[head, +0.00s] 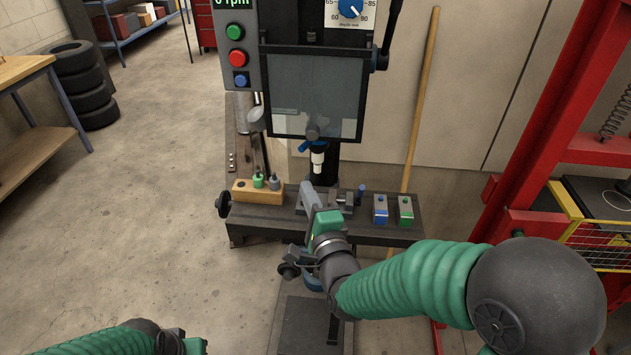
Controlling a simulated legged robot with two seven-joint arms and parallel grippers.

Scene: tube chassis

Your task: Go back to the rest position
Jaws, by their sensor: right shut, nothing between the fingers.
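My right arm comes in from the right, and my right gripper (311,197) is over the front of the drill press table (270,222), close to the vise (344,200). It is shut with nothing in it. I cannot tell whether it touches the vise, as the hand hides part of it. My left arm (110,342) shows low at the bottom left, with its wrist end at the frame edge. Its fingers cannot be made out.
The drill press has a clear guard (313,95) and a spindle (318,158) above the vise. A wooden block (258,192) with small tools, a blue box (380,211) and a green box (405,211) stand on the table. A red frame (560,150) rises at the right.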

